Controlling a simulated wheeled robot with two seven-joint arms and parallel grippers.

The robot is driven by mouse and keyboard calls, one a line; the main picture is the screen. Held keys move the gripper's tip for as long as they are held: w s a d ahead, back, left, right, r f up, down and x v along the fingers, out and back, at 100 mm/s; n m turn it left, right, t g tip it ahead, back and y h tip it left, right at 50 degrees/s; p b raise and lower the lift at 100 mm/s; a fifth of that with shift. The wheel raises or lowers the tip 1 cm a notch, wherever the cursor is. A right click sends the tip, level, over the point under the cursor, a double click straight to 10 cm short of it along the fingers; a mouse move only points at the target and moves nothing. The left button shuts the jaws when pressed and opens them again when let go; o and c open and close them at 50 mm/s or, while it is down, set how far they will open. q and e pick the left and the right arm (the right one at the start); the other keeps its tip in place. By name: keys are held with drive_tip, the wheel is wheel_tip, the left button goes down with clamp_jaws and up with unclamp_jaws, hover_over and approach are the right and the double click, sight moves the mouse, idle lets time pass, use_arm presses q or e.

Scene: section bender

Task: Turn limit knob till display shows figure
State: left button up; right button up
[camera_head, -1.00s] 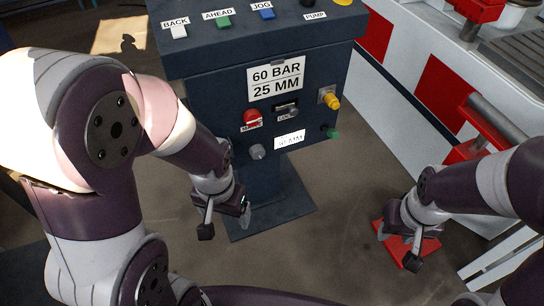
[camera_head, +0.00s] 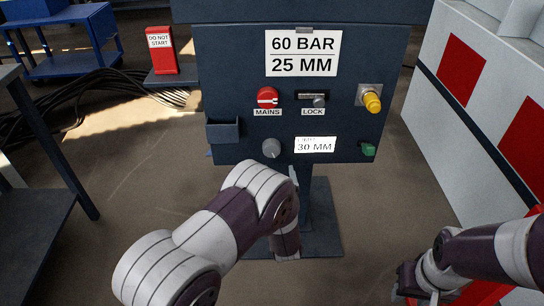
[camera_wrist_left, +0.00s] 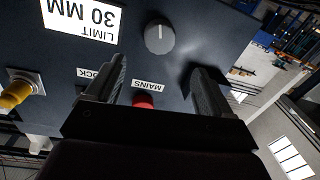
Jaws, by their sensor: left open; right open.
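The grey limit knob (camera_head: 271,148) sits low on the dark blue panel, left of the white limit display (camera_head: 315,145), which reads 30 MM. A plate (camera_head: 303,53) above reads 60 BAR 25 MM. In the left wrist view, the knob (camera_wrist_left: 160,37) has a light pointer mark and lies beyond the fingertips, roughly between them. My left gripper (camera_wrist_left: 162,68) is open and empty, apart from the knob. In the head view, my left arm mostly hides it. My right gripper (camera_head: 418,290) is low at the right, away from the panel, and looks open.
The red MAINS switch (camera_head: 267,97), LOCK keyswitch (camera_head: 319,101), yellow knob (camera_head: 371,101) and green button (camera_head: 368,149) share the panel. A small bin (camera_head: 223,131) is on its left edge. A red DO NOT START box (camera_head: 161,51) stands left. A white machine (camera_head: 455,110) is at right.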

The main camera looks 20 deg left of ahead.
sight(273, 151)
use_arm(q)
drive_tip(key=b+x, duration=0.2)
drive_tip(key=x, duration=0.7)
drive_tip(key=shift+w+f, duration=0.15)
drive_tip(key=shift+w+a, duration=0.1)
drive_tip(key=shift+w, duration=0.25)
drive_tip(key=c, duration=1.1)
drive_tip(key=shift+o, duration=0.2)
drive_tip(key=shift+r+m+p, duration=0.3)
drive_tip(key=shift+m+p, duration=0.15)
drive_tip(key=shift+m, duration=1.15)
drive_tip(key=shift+f+m+p, duration=0.25)
drive_tip(key=shift+m+p, duration=0.05)
drive_tip(key=shift+m, duration=0.4)
drive_tip(key=o, duration=1.1)
drive_tip(key=shift+c, duration=0.2)
